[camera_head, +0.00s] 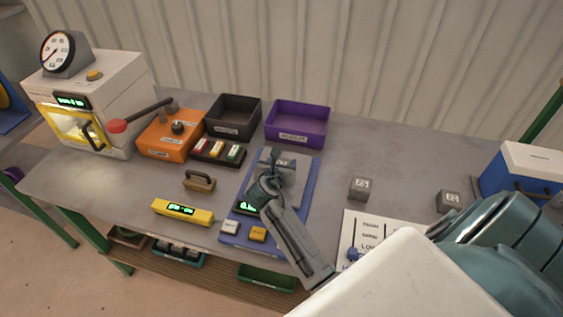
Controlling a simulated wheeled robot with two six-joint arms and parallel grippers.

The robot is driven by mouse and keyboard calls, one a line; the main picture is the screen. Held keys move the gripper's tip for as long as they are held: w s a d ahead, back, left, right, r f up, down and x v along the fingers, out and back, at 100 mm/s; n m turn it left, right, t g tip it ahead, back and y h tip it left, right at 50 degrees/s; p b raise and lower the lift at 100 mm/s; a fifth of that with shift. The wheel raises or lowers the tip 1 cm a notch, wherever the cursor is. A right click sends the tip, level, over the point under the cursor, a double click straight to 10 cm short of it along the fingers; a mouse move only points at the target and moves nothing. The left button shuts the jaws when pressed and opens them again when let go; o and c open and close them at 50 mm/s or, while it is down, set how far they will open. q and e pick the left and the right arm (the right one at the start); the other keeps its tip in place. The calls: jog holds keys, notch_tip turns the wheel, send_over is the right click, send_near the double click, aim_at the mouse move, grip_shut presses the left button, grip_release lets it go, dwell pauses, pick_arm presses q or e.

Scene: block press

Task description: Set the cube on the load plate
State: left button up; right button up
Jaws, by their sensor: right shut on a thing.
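My right gripper (274,168) reaches in from the lower right over a blue-based scale (310,172) with a grey plate (302,160). It is shut on a grey cube (287,163), which is partly hidden by the jaws and lies over the back part of the plate. I cannot tell whether the cube touches the plate. Two more grey cubes with labels stand on the table to the right, one nearer (360,187) and one farther right (448,201). My left gripper is not in view.
A white press (115,75) with a dial and red-knobbed lever stands at the left. A yellow level (182,212) and brush (199,180) lie left of the scale; a white card (372,225) lies right.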

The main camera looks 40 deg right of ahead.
jog(key=o, duration=1.2)
jog(key=shift+f, duration=0.1)
jog(key=shift+o, duration=0.2)
jog(key=shift+s+a+r+p, duration=0.25)
jog(key=shift+a+r+p, duration=0.1)
jog(key=shift+p, duration=0.1)
jog(key=p+v, duration=0.7)
jog(key=v, duration=0.3)
jog(key=shift+r, duration=0.15)
jog(key=shift+s+a+r, duration=0.1)
jog(key=shift+s+a, duration=0.25)
jog(key=shift+a, duration=0.05)
